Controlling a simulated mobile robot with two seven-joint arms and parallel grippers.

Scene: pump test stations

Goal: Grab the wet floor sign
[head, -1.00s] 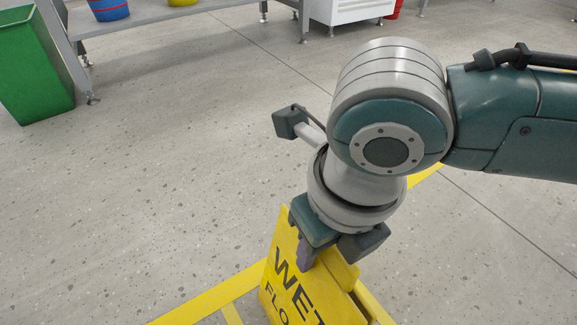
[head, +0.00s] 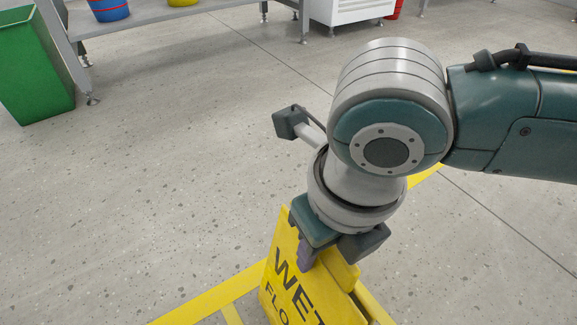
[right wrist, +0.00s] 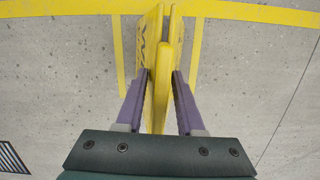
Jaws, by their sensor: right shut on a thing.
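The yellow wet floor sign (head: 290,284) stands at the bottom middle of the head view, with "WET FLO" showing in dark letters. Its lower part is cut off by the frame's edge. My right gripper (head: 320,258) is at the sign's top edge, one finger on the lettered face. In the right wrist view the two purple fingers of my right gripper (right wrist: 158,90) are on either side of the top of the sign (right wrist: 160,70), shut on it. My left gripper is not in view.
Yellow tape lines (head: 205,300) mark the floor around the sign. A green bin (head: 35,65) stands at the upper left beside a grey table (head: 165,14) with blue and yellow containers. A white cabinet (head: 350,10) is at the back. The floor between is clear.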

